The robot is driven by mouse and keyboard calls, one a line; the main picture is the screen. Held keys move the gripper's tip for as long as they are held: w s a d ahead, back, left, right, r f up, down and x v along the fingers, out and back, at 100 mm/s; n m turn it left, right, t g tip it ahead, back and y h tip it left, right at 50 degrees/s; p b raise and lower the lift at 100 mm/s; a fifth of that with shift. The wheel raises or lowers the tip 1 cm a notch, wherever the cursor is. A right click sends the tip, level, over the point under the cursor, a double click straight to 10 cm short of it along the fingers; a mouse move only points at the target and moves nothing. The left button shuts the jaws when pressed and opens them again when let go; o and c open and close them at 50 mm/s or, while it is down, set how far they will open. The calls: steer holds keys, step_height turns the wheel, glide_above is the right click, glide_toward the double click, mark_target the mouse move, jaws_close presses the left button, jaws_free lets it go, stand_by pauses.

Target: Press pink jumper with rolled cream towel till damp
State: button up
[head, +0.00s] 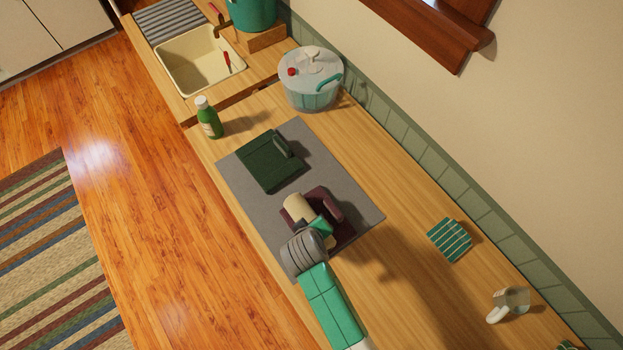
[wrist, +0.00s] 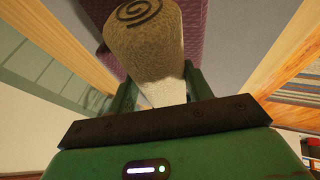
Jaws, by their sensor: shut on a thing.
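The cream towel (head: 296,207) is rolled up and held in my gripper (head: 320,227). In the wrist view its spiral end shows on the towel (wrist: 143,48), with the fingers of my gripper (wrist: 160,92) shut on its lower part. The jumper (head: 342,234) looks dark plum rather than clear pink and lies folded on a grey mat (head: 240,190). The towel is over the jumper's left part; I cannot tell whether they touch. The jumper's knitted surface (wrist: 193,18) shows behind the towel in the wrist view. My gripper hides part of the jumper.
A dark green folded garment (head: 265,163) lies on the same mat. A green bottle (head: 209,120) and a clear lidded tub (head: 311,85) stand beyond it. A striped green cloth (head: 449,239) and a clear cup (head: 514,298) are at right. The counter between is clear.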

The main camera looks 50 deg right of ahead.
steer(key=shift+f+b, duration=0.35)
steer(key=shift+f, duration=0.2)
steer(key=shift+s+f+p, duration=0.1)
steer(key=shift+f+p, duration=0.15)
steer(key=shift+p, duration=0.15)
stand_by(1.0)
steer(key=shift+r+p, duration=0.25)
steer(key=shift+p, duration=0.35)
stand_by(1.2)
steer(key=shift+f+p, duration=0.2)
steer(key=shift+p, duration=0.25)
stand_by(1.5)
steer(key=shift+r+p, duration=0.2)
steer(key=shift+p, duration=0.25)
stand_by(1.0)
steer(key=shift+f, duration=0.1)
stand_by(0.8)
